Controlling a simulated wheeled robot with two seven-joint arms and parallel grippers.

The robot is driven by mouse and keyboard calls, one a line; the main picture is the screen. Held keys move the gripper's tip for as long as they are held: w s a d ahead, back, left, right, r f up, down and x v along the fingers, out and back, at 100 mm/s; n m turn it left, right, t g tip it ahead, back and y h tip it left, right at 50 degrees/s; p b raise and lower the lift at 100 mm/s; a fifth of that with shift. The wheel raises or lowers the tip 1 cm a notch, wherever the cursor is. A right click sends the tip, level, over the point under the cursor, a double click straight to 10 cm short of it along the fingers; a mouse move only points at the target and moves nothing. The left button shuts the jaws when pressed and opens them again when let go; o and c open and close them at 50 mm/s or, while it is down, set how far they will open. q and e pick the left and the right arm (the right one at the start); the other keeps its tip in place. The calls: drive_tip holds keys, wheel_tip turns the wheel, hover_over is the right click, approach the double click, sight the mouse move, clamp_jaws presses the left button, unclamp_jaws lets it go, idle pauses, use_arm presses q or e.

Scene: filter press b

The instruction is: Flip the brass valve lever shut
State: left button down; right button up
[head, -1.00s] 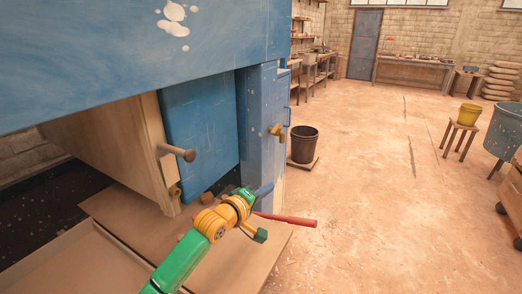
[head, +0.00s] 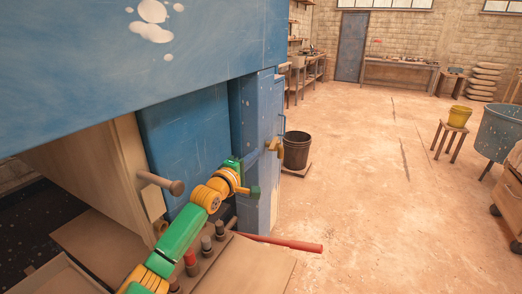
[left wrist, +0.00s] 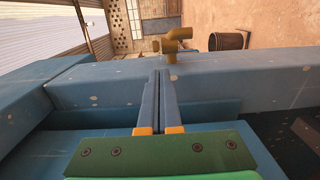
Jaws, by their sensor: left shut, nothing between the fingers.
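The brass valve (head: 274,149) sticks out from the edge of the blue cabinet. In the left wrist view the valve (left wrist: 172,46) shows just beyond my fingertips, with stubby brass parts at its top. I cannot tell which of them is the lever or how far it is turned. My left gripper (head: 262,151) is shut and empty, its blue fingers pointing at the valve. In the left wrist view the closed fingertips (left wrist: 161,74) lie just short of the valve's base; I cannot tell whether they touch it. My right gripper is not in view.
The blue cabinet (head: 256,110) stands below a large blue beam (head: 80,60). A round-headed wooden peg (head: 174,187) juts out near my left arm. A red bar (head: 290,243) reaches out low. A dark bucket (head: 297,150) stands behind the valve.

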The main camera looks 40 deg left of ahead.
sight(274, 143)
use_arm(q)
drive_tip(key=x, duration=0.4)
drive_tip(key=shift+w+b, duration=0.35)
